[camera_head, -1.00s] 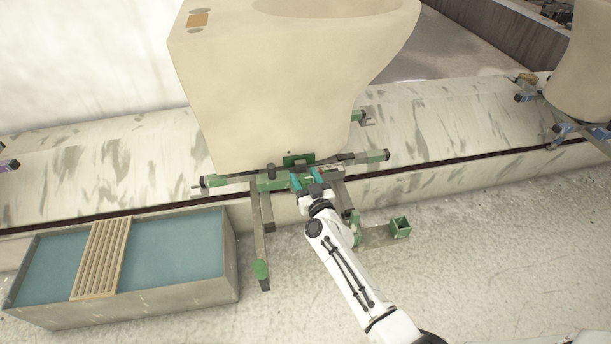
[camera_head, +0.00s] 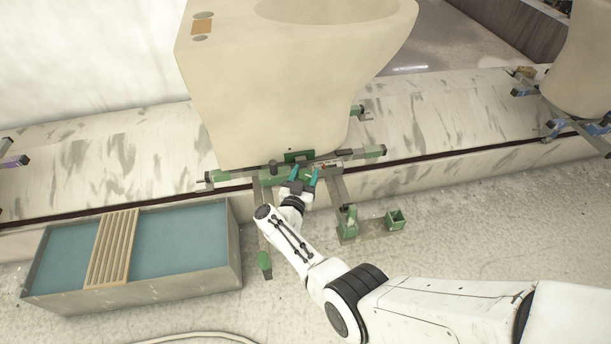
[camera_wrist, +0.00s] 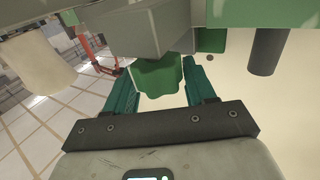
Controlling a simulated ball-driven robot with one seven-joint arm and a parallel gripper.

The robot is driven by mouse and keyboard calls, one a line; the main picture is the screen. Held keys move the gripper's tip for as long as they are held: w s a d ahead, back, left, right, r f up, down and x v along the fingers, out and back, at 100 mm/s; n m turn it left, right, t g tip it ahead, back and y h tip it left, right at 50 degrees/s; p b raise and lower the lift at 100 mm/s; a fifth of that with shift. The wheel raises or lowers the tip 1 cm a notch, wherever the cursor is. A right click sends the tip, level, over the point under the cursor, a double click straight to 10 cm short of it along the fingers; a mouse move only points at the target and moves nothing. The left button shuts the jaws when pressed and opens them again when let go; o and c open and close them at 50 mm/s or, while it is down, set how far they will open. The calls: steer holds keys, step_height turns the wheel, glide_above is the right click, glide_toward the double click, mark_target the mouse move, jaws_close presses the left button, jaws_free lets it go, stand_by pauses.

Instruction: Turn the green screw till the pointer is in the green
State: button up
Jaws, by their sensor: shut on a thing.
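My gripper (camera_head: 305,174) has teal fingers and is at the front of the green and grey frame (camera_head: 228,175), below the large cream vessel (camera_head: 290,90). In the wrist view my gripper (camera_wrist: 162,82) is shut on a green lobed knob (camera_wrist: 158,76), which I take for the green screw. The knob sits under a grey block (camera_wrist: 150,30). In the head view my fingers and wrist hide the knob. A small green plate (camera_head: 298,156) stands just behind. I cannot make out the pointer or its green zone in either view.
A trough of blue liquid (camera_head: 62,252) with a slatted wooden rack (camera_head: 112,250) stands at the left. A second vessel (camera_head: 583,70) is at the far right. A dark peg (camera_wrist: 267,52) hangs close beside my gripper.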

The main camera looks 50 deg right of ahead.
steer(key=shift+s+d+m+g+h+b, duration=0.15)
steer(key=shift+m+g+h+b, duration=0.2)
steer(key=shift+m+g, duration=0.35)
steer(key=o, duration=0.9)
steer(key=shift+o, duration=0.2)
steer(key=shift+a+r, duration=0.1)
steer(key=shift+a, duration=0.3)
steer(key=p+v, duration=0.3)
steer(key=v, duration=0.7)
